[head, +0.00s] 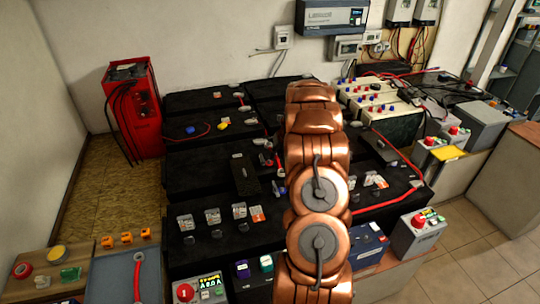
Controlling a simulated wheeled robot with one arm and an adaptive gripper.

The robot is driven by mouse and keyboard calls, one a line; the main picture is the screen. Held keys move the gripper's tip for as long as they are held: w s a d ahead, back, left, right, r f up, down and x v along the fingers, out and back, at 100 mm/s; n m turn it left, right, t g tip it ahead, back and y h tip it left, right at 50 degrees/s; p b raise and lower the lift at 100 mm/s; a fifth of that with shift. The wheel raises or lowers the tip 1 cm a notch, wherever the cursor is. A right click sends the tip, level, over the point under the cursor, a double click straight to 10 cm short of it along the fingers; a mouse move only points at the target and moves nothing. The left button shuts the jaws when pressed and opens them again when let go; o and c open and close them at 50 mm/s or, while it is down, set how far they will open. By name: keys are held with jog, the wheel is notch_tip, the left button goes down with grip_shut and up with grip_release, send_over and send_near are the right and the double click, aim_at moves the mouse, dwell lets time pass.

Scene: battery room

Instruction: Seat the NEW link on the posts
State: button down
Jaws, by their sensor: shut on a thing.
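My copper-coloured arm fills the middle of the head view and hides the batteries behind it. My gripper and anything in it cannot be seen. Black battery blocks (205,155) stand in rows, with small terminal posts on top. Small pale labelled pieces (212,216) stand in a row on the front left block. Similar pieces (376,181) show right of the arm. I cannot tell which piece, if any, is the NEW link. A dark bar (245,177) lies across a block left of the arm.
A red cabinet (133,108) with black cables stands at the left wall. A grey tray (110,280) holds a red strap (138,278). A pale battery (385,105) stands behind. Tiled floor at right is clear.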

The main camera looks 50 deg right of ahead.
notch_tip(320, 180, down, 6)
jog(key=b, duration=0.2)
jog(key=shift+b, duration=0.35)
jog(key=shift+f, duration=0.1)
jog(key=shift+s+p, duration=0.25)
jog(key=shift+p, duration=0.35)
dwell(1.0)
jog(key=shift+p, duration=0.7)
dwell(0.4)
jog(key=shift+f+p, duration=1.2)
jog(key=shift+p, duration=0.25)
dwell(2.6)
jog(key=c, duration=1.1)
grip_release()
